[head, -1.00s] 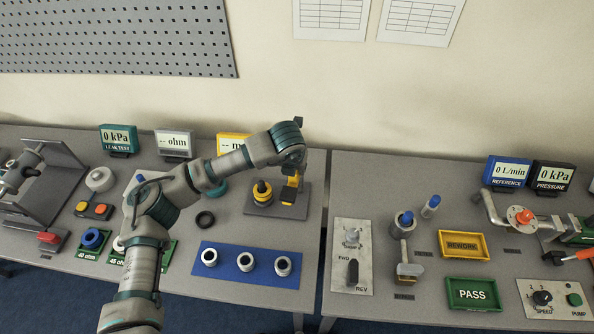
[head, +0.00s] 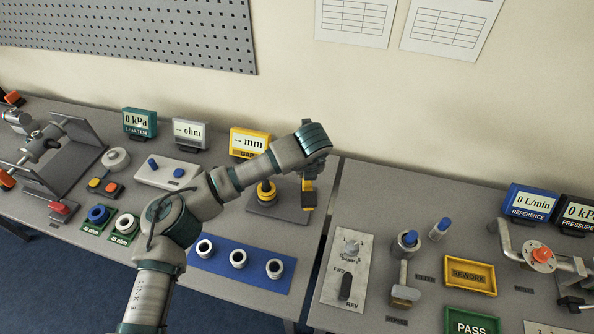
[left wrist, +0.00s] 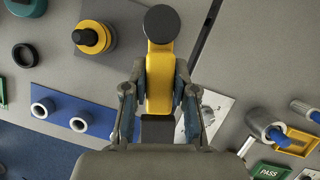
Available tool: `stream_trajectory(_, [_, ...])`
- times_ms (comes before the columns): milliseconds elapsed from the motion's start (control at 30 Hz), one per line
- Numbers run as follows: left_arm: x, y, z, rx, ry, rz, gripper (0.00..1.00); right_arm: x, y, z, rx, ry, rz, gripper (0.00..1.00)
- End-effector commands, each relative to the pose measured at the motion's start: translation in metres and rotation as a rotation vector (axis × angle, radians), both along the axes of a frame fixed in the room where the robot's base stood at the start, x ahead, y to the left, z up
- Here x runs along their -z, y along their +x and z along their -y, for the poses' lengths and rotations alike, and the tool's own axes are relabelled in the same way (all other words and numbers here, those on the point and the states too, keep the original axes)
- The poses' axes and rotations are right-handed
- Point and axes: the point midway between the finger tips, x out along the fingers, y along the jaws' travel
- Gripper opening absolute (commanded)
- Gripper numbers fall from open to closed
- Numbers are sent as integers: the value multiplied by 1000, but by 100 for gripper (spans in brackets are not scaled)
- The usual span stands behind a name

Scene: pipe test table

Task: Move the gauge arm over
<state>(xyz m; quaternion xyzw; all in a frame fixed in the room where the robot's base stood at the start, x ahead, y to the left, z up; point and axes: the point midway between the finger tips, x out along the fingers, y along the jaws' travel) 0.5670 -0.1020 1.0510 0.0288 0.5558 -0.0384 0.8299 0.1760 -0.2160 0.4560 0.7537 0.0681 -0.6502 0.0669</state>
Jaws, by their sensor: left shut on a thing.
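The gauge arm (left wrist: 159,75) is a yellow bar with a black round cap, upright in the left wrist view. My left gripper (left wrist: 160,90) is shut on it, one finger on each side. In the head view the yellow arm (head: 308,196) shows below my left gripper (head: 312,172), at the right edge of the grey gauge plate (head: 277,211). A yellow-and-black round post (head: 266,191) stands on that plate left of the arm; it also shows in the left wrist view (left wrist: 91,38). The yellow gap display (head: 250,142) behind reads "-- mm". My right gripper is not in view.
A blue mat (head: 220,267) with several white rings lies in front of the gauge. A gap between two tables runs just right of it.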

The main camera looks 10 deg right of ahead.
Motion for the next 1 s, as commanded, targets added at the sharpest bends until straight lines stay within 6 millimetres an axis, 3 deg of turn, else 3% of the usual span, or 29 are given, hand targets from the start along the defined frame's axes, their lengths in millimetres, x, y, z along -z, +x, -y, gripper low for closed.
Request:
stream_trajectory(467, [2,-4,8,2,-3,-5,0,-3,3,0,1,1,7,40])
stream_trajectory(500, [2,-4,8,2,-3,-5,32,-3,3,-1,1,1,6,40])
stream_trajectory(600, [1,-3,8,2,-3,-4,52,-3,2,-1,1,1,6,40])
stream_trajectory(1000, [-9,-5,6,0,-5,1,52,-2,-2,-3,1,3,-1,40])
